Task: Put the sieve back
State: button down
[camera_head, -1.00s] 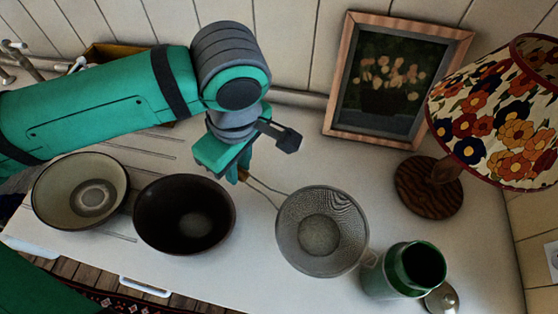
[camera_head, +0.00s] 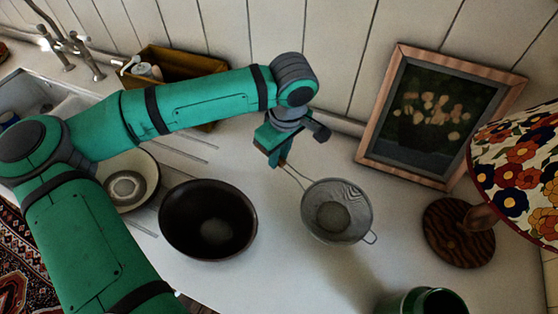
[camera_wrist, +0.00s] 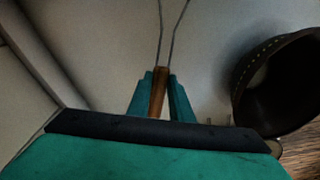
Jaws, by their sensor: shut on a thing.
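The sieve (camera_head: 338,212) is a round grey mesh bowl with a wire frame and a short wooden handle. My gripper (camera_head: 281,160) is shut on the wooden handle, left of and behind the mesh bowl in the head view. In the wrist view, the wooden handle (camera_wrist: 158,95) sits between the two green fingers of my gripper (camera_wrist: 161,92), with two wires leading away from it. The mesh bowl is outside the wrist view. The sieve appears held above the white counter, with a shadow on the counter below.
A dark brown bowl (camera_head: 207,220) stands left of the sieve; it also shows in the wrist view (camera_wrist: 275,85). A pale bowl (camera_head: 128,186) is partly behind my arm. A framed picture (camera_head: 437,115), a lamp (camera_head: 520,170) and a green jar (camera_head: 425,302) stand right. A wooden box (camera_head: 165,68) is at the back.

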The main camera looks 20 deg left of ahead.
jog(key=shift+w+a+f, duration=0.1)
jog(key=shift+w+f, duration=0.05)
jog(key=shift+f, duration=0.8)
jog(key=shift+w+f, duration=0.15)
jog(key=shift+f, duration=1)
jog(key=c, duration=1.6)
grip_release()
jog(key=r, duration=0.4)
jog(key=d+r, duration=0.1)
jog(key=r, duration=0.7)
jog(key=shift+s+d+r, duration=0.2)
jog(key=shift+s+d, duration=0.05)
jog(key=shift+s, duration=0.05)
